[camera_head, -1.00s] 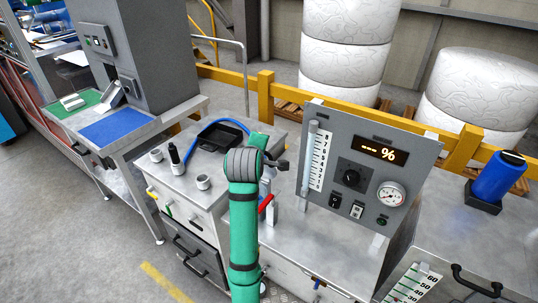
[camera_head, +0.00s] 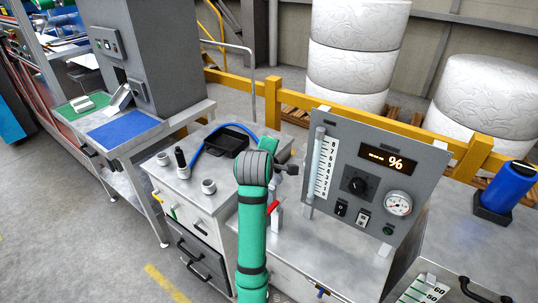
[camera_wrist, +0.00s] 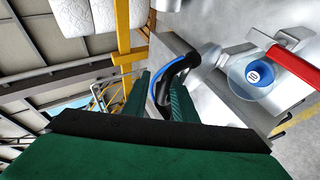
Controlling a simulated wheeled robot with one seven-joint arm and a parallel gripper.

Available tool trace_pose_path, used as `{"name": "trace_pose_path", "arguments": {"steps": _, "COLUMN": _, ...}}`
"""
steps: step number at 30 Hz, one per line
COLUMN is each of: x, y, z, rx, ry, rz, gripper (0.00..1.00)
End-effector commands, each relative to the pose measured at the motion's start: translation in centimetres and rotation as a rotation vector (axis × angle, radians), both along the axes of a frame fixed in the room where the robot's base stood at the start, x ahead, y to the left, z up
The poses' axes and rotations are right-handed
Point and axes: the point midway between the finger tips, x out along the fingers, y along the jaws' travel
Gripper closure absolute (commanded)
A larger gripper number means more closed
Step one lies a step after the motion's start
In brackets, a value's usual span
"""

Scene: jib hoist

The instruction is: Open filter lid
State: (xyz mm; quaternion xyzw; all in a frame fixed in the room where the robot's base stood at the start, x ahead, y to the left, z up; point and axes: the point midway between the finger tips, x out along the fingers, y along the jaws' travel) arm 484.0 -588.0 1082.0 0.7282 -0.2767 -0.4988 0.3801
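A clear round part with a blue ring and a white marked centre (camera_wrist: 258,73) shows at the right of the wrist view, beside a red lever (camera_wrist: 297,68). It may be the filter lid; I cannot tell for sure. In the head view the red lever (camera_head: 273,207) stands just right of my green arm, which hides much of what is around it. My gripper (camera_wrist: 163,92) shows two green fingers set apart, with nothing visibly held. A black curved part with a blue edge (camera_wrist: 174,76) appears beyond the gap between them; contact cannot be told. The head view mostly hides the gripper.
A grey panel (camera_head: 380,175) with a dial and gauge stands right of my arm. A black tray (camera_head: 228,141) with a blue hose (camera_head: 197,150) lies on the bench to the left. A blue canister (camera_head: 507,187) stands far right. A yellow rail (camera_head: 300,112) runs behind.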

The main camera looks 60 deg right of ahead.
Motion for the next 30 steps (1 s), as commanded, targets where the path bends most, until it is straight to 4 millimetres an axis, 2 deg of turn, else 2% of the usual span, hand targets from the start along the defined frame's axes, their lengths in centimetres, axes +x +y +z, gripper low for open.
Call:
{"name": "trace_pose_path", "arguments": {"steps": 20, "x": 0.1, "y": 0.3, "z": 0.2, "rx": -0.001, "ry": -0.001, "rz": 0.004, "gripper": 0.71}}
{"name": "trace_pose_path", "arguments": {"steps": 25, "x": -0.6, "y": 1.8, "z": 1.3, "rx": -0.004, "ry": -0.004, "rz": 0.005, "gripper": 0.71}}
{"name": "trace_pose_path", "arguments": {"steps": 30, "x": -1.8, "y": 4.4, "z": 3.1, "rx": -0.005, "ry": -0.005, "rz": 0.005, "gripper": 0.71}}
